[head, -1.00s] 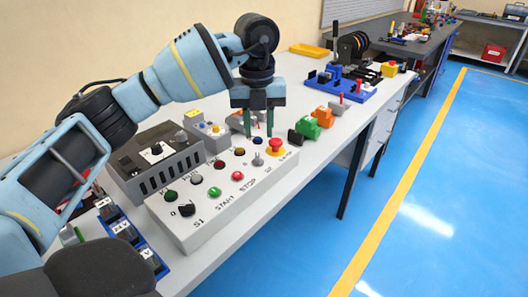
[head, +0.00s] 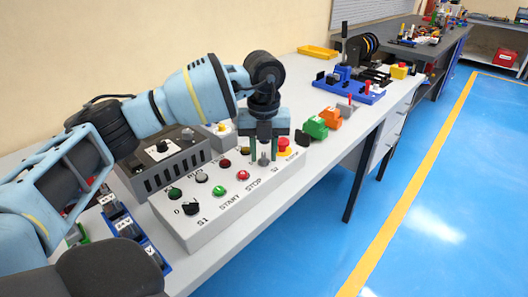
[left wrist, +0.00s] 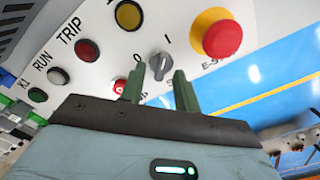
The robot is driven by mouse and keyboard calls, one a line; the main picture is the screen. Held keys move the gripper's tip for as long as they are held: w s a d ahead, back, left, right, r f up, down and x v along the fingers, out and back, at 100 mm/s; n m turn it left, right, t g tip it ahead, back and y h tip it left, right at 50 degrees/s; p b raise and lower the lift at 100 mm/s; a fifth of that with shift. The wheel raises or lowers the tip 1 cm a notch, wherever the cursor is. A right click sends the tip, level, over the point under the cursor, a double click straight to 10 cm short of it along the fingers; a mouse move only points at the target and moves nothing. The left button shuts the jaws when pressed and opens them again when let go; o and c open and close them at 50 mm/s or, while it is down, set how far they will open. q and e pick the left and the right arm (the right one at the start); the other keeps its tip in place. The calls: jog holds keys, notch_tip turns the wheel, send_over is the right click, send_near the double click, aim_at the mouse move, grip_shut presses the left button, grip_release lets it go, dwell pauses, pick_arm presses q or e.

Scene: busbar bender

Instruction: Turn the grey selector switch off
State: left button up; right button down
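The grey selector switch (head: 264,160), labelled S2, is a small knob on the sloped top of the light grey control box (head: 172,232). My left gripper (head: 264,150) points down over it, with its green fingers apart. In the left wrist view the grey selector switch (left wrist: 159,64) shows just beyond the gap between the fingertips of the left gripper (left wrist: 158,80), with 0 and 1 marks near it. I cannot tell whether the fingers touch the knob or exactly which mark it points to. My right gripper is not in view.
The red emergency stop (head: 285,146) on yellow sits close right of the gripper. A black selector S1 (head: 191,208), green START button (head: 219,191) and red STOP button (head: 243,175) share the box. Green (head: 316,127) and orange (head: 330,118) blocks stand beyond.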

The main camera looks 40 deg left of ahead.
pick_arm(q)
jog(key=shift+f, duration=0.15)
jog(key=shift+c, duration=0.4)
grip_shut()
